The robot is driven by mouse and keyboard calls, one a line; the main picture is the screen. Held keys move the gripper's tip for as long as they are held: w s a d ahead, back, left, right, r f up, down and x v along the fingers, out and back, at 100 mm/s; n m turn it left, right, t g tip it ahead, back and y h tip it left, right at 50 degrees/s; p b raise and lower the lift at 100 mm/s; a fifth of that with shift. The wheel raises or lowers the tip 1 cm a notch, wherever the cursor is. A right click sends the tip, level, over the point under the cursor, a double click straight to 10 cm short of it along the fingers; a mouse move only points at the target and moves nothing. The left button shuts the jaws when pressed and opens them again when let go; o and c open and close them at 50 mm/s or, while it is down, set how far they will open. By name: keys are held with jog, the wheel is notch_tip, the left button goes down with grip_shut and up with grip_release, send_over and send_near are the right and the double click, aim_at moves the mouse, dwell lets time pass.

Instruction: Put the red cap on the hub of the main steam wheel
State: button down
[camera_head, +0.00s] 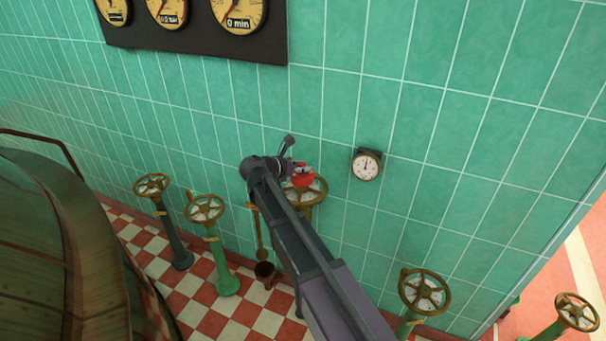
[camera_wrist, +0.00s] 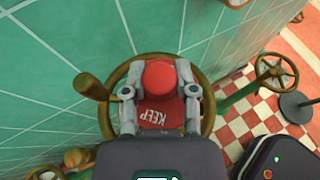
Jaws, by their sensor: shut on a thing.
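The red cap (camera_wrist: 160,76) is between the two fingers of my gripper (camera_wrist: 160,91) in the wrist view, with a red part lettered "KEEP" below its round knob. My gripper is shut on it. A brass handwheel (camera_wrist: 106,117) with a knob handle (camera_wrist: 92,86) lies behind the cap. Its hub is hidden by the cap and fingers, so I cannot tell whether they touch. In the head view the red cap (camera_head: 303,181) shows at the wheel's (camera_head: 318,190) upper part, beside my gripper (camera_head: 300,170). My arm hides part of this wheel.
A small round gauge (camera_head: 366,166) is on the green tiled wall right of the wheel. Other handwheels stand on the left (camera_head: 151,185), (camera_head: 205,208) and right (camera_head: 425,291). A large copper kettle (camera_head: 50,250) fills the lower left. A gauge panel (camera_head: 200,40) hangs above.

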aim_at(297, 174)
jog(key=shift+w+a, duration=0.2)
jog(key=shift+w, duration=0.3)
notch_tip(297, 174, down, 4)
jog(key=b, duration=0.3)
jog(key=shift+r+b, duration=0.15)
jog(key=shift+b, duration=0.15)
jog(key=shift+c, duration=2)
grip_release()
jog(key=shift+r, duration=0.15)
jog(key=p+v, duration=0.4)
jog(key=v, duration=0.8)
jog(key=shift+p, duration=0.3)
jog(key=shift+d, duration=0.1)
